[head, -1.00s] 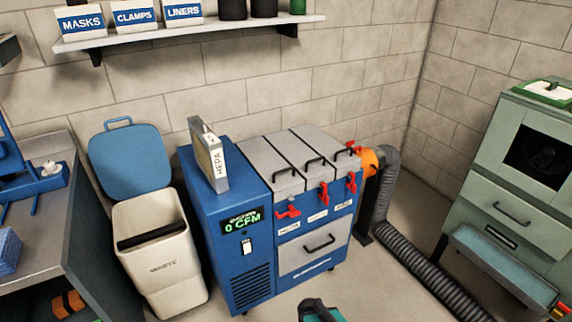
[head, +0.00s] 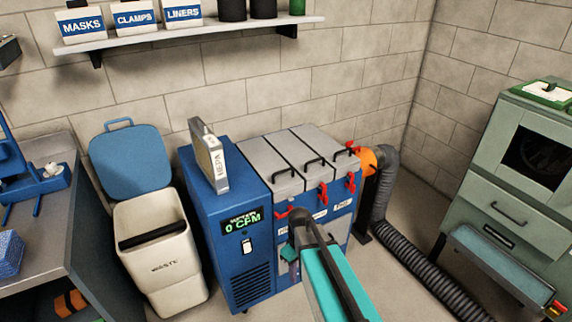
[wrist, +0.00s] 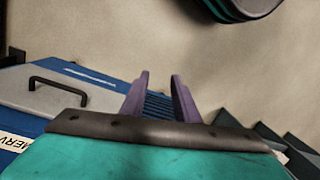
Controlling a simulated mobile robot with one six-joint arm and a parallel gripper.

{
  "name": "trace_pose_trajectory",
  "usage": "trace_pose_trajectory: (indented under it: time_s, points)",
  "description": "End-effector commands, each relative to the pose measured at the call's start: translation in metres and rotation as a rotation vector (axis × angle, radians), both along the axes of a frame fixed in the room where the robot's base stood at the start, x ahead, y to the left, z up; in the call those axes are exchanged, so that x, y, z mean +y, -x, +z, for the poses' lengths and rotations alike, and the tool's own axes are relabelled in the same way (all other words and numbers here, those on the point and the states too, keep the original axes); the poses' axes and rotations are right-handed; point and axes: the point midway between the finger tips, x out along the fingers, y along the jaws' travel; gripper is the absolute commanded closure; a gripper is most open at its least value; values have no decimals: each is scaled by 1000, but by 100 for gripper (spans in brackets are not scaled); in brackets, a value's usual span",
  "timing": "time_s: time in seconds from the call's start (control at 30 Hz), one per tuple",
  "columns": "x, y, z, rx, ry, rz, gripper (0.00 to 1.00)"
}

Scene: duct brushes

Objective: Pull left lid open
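A blue filter cabinet (head: 232,262) stands by the wall with three flat grey lids on top, all down. The left lid (head: 268,162) has a black handle (head: 285,170) near its front edge. A red latch (head: 283,214) sits below the left lid, partly near my arm. My teal arm reaches up from the bottom in front of the cabinet, below the lids. In the wrist view, my gripper (wrist: 159,78) has its two purple fingers apart with nothing between them. A grey panel with a black handle (wrist: 55,90) and a "MERV" label (wrist: 12,143) show to its left.
A HEPA filter (head: 209,156) stands upright on the cabinet's blue left part, beside the left lid. A waste bin (head: 165,268) with its blue lid raised stands to the left. A black hose (head: 425,265) runs along the floor at right. A shelf (head: 190,32) hangs above.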

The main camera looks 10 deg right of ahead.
Motion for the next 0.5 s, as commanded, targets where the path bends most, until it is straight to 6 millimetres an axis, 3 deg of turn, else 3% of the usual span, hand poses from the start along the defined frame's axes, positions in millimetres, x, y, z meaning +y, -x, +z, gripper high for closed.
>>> trace_pose_trajectory:
  time_s: [0.1,0.5]
  points:
    - [-1,-31,35,-47,-8,61,72]
    - [-3,-109,149,-177,-15,297,72]
